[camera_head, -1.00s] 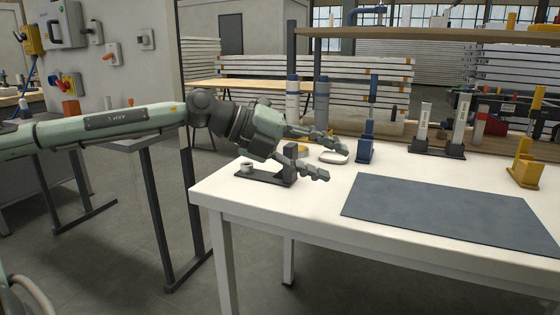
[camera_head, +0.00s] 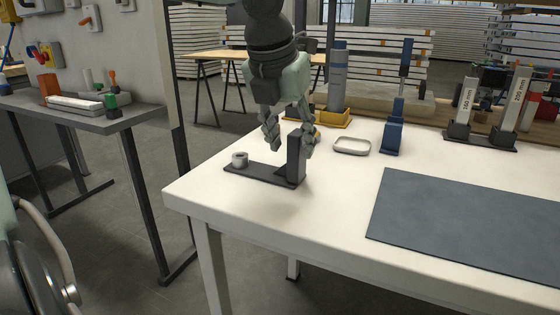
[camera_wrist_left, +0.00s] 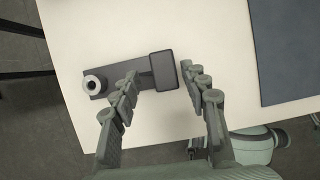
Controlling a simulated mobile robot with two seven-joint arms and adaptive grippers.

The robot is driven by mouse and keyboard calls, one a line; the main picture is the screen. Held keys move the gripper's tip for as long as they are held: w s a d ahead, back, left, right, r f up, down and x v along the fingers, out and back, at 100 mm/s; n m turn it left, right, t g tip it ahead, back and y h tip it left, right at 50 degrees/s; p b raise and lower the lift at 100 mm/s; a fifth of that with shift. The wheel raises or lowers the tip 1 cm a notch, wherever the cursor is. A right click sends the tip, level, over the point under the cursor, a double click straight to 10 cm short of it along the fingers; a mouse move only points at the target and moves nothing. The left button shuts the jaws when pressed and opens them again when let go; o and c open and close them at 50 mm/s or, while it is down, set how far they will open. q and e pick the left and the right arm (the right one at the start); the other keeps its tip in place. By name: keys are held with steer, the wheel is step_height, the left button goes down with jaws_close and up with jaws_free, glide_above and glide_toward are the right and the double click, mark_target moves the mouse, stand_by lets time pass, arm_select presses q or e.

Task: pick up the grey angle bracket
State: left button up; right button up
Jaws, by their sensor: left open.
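The grey angle bracket (camera_head: 296,166) stands near the left end of the white table (camera_head: 330,215). It has a flat base running left and an upright plate at its right end. A small metal ring (camera_head: 239,159) sits at the left end of the base. My left gripper (camera_head: 289,142) points down over the upright and is open. In the left wrist view the bracket's upright (camera_wrist_left: 163,70) shows between and just beyond the two fingertips (camera_wrist_left: 158,76), with the ring (camera_wrist_left: 93,84) at left. Whether a finger touches the upright, I cannot tell. My right gripper is not in view.
A white dish (camera_head: 352,146), a blue holder (camera_head: 394,130) and a grey cylinder on a yellow base (camera_head: 334,118) stand behind. A dark mat (camera_head: 465,220) covers the right of the table. Marked gauge blocks (camera_head: 490,115) stand at the back right. The front left tabletop is clear.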

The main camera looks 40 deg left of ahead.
mark_target(300, 159)
arm_select(q)
steer(key=x, duration=0.5)
steer(key=shift+w+d+f, duration=0.25)
steer(key=shift+w+d, duration=0.05)
steer(key=shift+w, duration=0.15)
jaws_close()
steer(key=shift+r, duration=0.1)
